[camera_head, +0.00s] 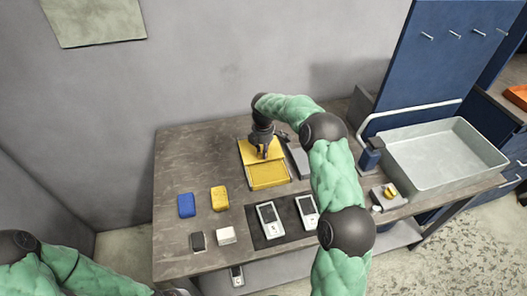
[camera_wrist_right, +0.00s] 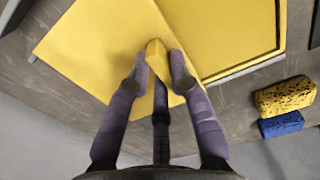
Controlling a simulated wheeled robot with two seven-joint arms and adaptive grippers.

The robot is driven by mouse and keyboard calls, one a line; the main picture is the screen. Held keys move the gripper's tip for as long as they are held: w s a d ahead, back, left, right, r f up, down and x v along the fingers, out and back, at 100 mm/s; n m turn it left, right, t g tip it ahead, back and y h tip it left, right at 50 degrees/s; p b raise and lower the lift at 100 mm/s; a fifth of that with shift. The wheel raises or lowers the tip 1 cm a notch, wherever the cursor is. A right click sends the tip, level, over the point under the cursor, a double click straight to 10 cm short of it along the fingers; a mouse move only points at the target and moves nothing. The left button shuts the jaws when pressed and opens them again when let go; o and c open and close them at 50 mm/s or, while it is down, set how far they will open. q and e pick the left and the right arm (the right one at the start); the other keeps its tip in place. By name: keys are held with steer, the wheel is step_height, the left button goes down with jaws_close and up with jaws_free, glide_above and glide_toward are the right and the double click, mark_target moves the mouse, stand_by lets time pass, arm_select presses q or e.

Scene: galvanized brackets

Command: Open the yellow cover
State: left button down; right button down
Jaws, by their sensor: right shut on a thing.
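The yellow cover (camera_head: 245,150) is a flat panel at the back of the table's middle, behind a framed yellow tray (camera_head: 268,176). In the right wrist view the cover (camera_wrist_right: 90,40) fills the upper left, and the framed yellow area (camera_wrist_right: 225,35) lies beside it. My right gripper (camera_head: 263,153) reaches down onto the cover. Its fingers (camera_wrist_right: 158,68) are shut on a small yellow knob (camera_wrist_right: 155,52) on the cover. I cannot tell whether the cover is tilted. My left arm shows at the lower left, but its gripper does not show clearly.
A blue block (camera_head: 186,205) and a yellow block (camera_head: 220,198) lie at the front left of the tray. Two handheld devices (camera_head: 268,219) lie on a dark mat. A grey box (camera_head: 299,160) is right of the tray. A large bin (camera_head: 440,155) stands right.

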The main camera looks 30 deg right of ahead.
steer(key=c, duration=1.1)
jaws_free()
steer(key=shift+r, duration=0.1)
step_height(320, 180, up, 12)
